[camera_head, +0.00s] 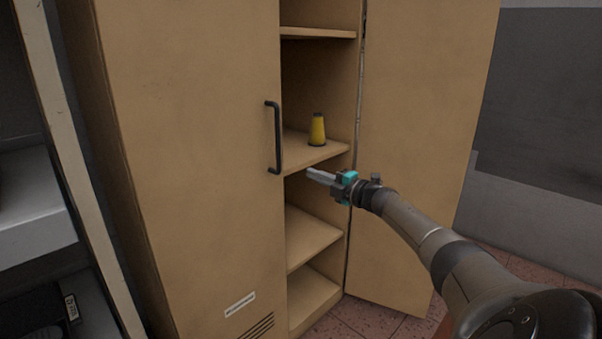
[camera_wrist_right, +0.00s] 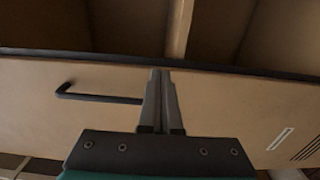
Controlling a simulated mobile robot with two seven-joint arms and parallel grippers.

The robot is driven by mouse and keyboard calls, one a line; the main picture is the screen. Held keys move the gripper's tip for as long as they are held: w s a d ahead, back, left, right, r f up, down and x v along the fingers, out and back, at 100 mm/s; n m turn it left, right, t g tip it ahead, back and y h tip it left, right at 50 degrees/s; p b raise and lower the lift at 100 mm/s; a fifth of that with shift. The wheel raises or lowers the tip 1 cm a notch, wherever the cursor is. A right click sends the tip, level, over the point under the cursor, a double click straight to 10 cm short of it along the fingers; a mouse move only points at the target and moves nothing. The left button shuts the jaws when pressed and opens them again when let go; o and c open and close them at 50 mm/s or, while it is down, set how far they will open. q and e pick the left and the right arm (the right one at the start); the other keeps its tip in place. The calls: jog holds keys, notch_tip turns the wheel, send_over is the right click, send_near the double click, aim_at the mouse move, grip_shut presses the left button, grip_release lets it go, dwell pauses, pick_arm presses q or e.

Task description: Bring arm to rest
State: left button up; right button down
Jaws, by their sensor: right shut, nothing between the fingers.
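My right arm reaches in from the lower right in the head view. My left gripper does not show in either view.
A tan cabinet has its left door (camera_head: 200,150) closed, with a black handle (camera_head: 276,138), and its right door (camera_head: 425,130) swung open. Lower shelves look empty. Grey shelving (camera_head: 35,205) stands at the left.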

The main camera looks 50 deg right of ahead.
jog(key=shift+s+d+f, duration=0.15)
jog(key=shift+s+d, duration=1.9)
